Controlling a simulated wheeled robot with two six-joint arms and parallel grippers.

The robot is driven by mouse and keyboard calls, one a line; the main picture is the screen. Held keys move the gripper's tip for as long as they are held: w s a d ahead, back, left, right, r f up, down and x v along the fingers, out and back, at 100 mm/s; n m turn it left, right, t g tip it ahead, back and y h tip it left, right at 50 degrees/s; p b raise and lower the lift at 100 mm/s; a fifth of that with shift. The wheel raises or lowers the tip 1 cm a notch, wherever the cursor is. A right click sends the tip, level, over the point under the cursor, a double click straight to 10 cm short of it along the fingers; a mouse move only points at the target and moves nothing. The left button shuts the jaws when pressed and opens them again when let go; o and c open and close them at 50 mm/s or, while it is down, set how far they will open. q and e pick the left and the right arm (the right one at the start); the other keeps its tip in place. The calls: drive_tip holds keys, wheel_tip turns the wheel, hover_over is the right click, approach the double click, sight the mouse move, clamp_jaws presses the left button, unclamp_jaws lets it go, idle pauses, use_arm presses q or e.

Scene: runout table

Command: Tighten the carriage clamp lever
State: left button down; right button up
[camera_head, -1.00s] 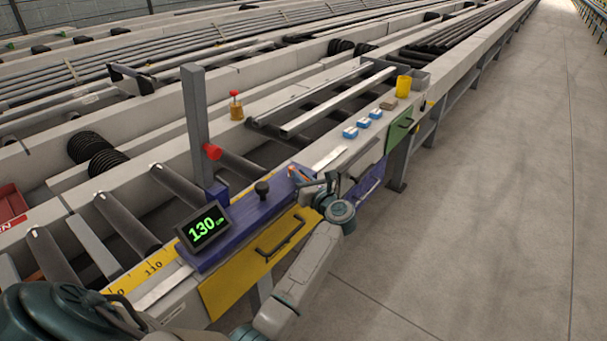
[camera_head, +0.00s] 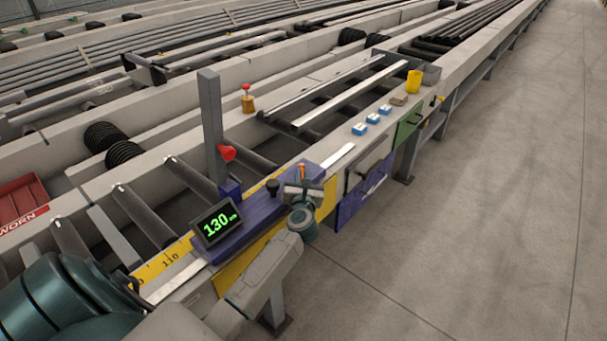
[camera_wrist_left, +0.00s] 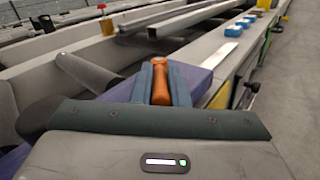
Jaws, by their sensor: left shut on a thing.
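The purple carriage (camera_head: 262,220) sits on the rail beside the yellow scale. Its orange clamp lever (camera_head: 302,170) stands at the carriage's far right end, and only its upper part shows in the head view. My left gripper (camera_head: 302,188) is at this lever, shut on it. In the left wrist view the orange lever (camera_wrist_left: 180,86) stands up against the grey-blue fingers (camera_wrist_left: 158,84); its lower part is hidden behind the gripper body. The carriage display (camera_head: 217,223) reads 130. A black knob (camera_head: 272,187) stands on the carriage. My right gripper is out of view.
A grey post (camera_head: 210,125) with a red knob (camera_head: 228,153) rises beside the carriage. The floor to the right is clear.

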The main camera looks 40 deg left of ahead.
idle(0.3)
use_arm(q)
drive_tip(key=c, duration=1.4)
unclamp_jaws()
drive_tip(key=b+v, duration=0.1)
drive_tip(key=v, duration=0.9)
drive_tip(key=shift+s+d+b, duration=0.25)
drive_tip(key=shift+s+b, duration=0.05)
drive_tip(key=shift+c, duration=0.3)
